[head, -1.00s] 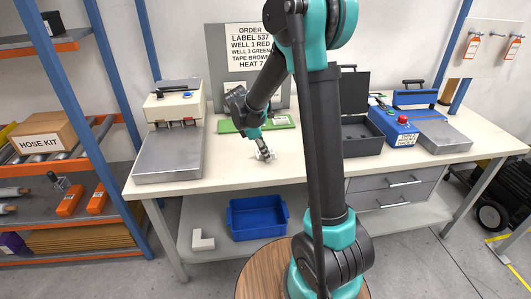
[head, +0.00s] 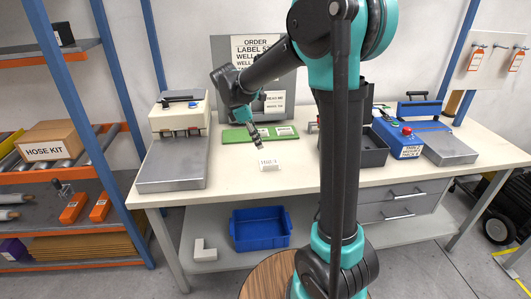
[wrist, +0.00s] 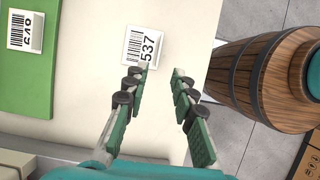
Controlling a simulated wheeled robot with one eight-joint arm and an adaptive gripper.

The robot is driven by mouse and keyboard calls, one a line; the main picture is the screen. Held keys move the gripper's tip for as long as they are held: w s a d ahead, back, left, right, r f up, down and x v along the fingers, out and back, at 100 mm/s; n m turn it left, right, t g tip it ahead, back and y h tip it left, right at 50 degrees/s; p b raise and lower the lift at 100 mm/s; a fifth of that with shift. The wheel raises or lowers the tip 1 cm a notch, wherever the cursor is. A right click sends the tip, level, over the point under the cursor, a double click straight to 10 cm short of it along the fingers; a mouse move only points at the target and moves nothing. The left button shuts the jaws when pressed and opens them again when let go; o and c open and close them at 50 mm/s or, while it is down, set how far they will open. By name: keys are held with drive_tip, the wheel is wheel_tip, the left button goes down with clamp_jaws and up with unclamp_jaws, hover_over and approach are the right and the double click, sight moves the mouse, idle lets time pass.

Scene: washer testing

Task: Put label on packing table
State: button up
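The white label (head: 269,165) lies flat on the bare top of the packing table (head: 228,183), in front of the green mat (head: 230,136). In the wrist view the label (wrist: 143,46) shows a barcode and "537". My gripper (head: 259,143) is above and behind the label in the head view, apart from it. In the wrist view my gripper (wrist: 163,70) is open, with nothing between its fingers; the left fingertip overlaps the label's lower edge in the picture.
Another label (wrist: 26,30) lies on the green mat. A grey press (head: 172,172) stands left; a dark open case (head: 374,150) and blue device (head: 398,137) stand right. A wooden barrel (wrist: 265,82) is beside the table. The table's front middle is clear.

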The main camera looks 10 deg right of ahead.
drive_tip(key=s+d+f+m+y, duration=0.1)
drive_tip(key=s+d+f+m, duration=0.1)
drive_tip(key=s+m, duration=0.1)
drive_tip(key=s+d+f+m+t, duration=0.1)
drive_tip(key=s+d+m, duration=0.2)
drive_tip(key=s, duration=0.1)
drive_tip(key=s+d+f+m+y, duration=0.1)
drive_tip(key=s+d+f+m, duration=0.1)
drive_tip(key=s+d, duration=0.1)
drive_tip(key=shift+s+f+m+t+y, duration=0.3)
drive_tip(key=shift+s+m, duration=0.1)
drive_tip(key=shift+s, duration=0.05)
drive_tip(key=s+d+f+m+t+y, duration=0.1)
drive_tip(key=s+d+f+m+t, duration=0.1)
drive_tip(key=s+f+m, duration=0.4)
drive_tip(key=s+m, duration=0.3)
drive_tip(key=s, duration=0.1)
drive_tip(key=shift+s+d+f+t+y, duration=0.25)
drive_tip(key=shift+s+d+t+y, duration=0.05)
drive_tip(key=shift+s+d+y, duration=0.1)
